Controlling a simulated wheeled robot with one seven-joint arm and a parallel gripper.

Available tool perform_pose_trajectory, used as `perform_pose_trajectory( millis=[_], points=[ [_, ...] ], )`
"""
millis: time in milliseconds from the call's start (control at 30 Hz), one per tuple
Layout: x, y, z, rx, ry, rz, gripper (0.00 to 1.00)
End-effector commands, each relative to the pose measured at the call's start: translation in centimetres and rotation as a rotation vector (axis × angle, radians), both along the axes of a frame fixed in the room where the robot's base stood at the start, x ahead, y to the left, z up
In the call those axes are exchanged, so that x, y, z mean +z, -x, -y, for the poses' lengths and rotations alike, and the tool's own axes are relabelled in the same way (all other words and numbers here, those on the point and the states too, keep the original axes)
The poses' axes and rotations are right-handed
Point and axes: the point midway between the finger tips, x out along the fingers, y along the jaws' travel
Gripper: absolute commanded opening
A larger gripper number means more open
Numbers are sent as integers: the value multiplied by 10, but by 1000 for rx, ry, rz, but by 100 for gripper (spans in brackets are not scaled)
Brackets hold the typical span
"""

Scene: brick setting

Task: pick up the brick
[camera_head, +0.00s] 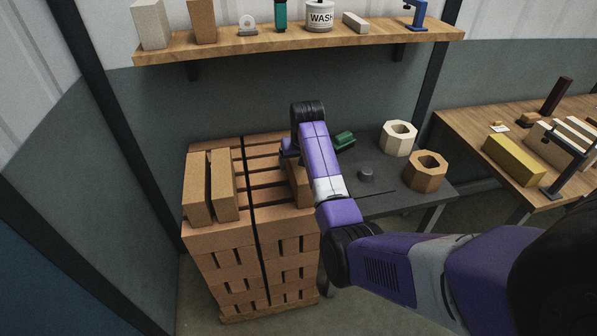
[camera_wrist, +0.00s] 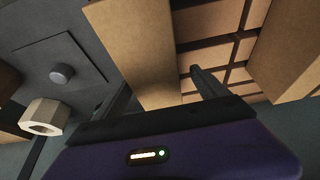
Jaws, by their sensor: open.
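A tan brick (camera_head: 299,186) stands at the right side of the top of the brick stack (camera_head: 252,240), partly hidden behind my arm in the head view. In the wrist view this brick (camera_wrist: 135,45) lies between the two dark fingers of my gripper (camera_wrist: 163,93). One finger is on each side of it, and a gap shows beside the right finger. My gripper (camera_head: 290,155) is open at the stack top, mostly hidden by my wrist in the head view. Whether a finger touches the brick cannot be told.
Two more bricks (camera_head: 211,187) stand at the stack's left; one also shows at right in the wrist view (camera_wrist: 285,50). A dark table (camera_head: 390,205) to the right holds octagonal blocks (camera_head: 428,171). A shelf (camera_head: 230,47) hangs above. A wooden bench (camera_head: 475,145) stands far right.

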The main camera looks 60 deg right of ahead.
Motion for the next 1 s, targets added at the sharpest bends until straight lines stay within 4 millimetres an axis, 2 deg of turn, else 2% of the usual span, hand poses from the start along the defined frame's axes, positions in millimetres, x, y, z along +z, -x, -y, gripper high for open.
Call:
perform_pose_trajectory(
  millis=[300,633,667,1000],
  points=[
    [-32,-9,17,0,-1,-1,84],
    [-37,-10,18,0,1,1,84],
    [-37,-10,18,0,1,1,80],
    [-37,-10,18,0,1,1,13]
  ],
)
